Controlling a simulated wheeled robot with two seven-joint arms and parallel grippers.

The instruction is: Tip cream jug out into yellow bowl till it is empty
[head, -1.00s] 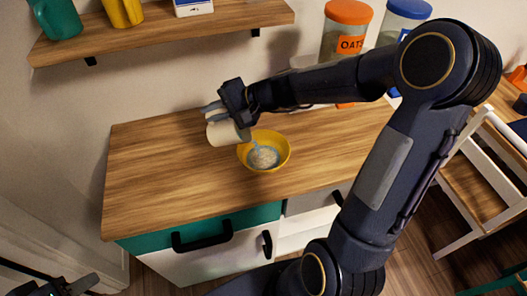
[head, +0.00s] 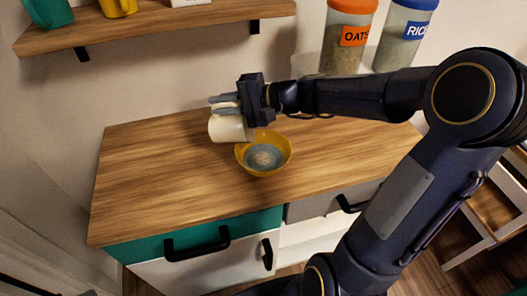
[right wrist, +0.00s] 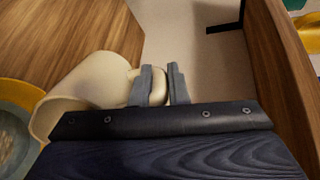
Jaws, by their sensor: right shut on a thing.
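The cream jug (head: 227,129) is held on its side just above and left of the yellow bowl (head: 286,157), its mouth toward the bowl. My right gripper (head: 222,103) is shut on the jug's handle. In the right wrist view the fingers (right wrist: 163,86) close around the handle, and the jug (right wrist: 95,82) lies tipped with its mouth toward the bowl (right wrist: 22,92). The bowl stands on the counter with blue-grey contents and a paler patch. The jug's inside is hidden.
The wooden counter (head: 150,180) is clear left of the bowl. Oats (head: 347,40) and rice (head: 403,35) jars stand at the back right. A wall shelf (head: 160,28) with a green mug, a yellow mug and a white box hangs above left.

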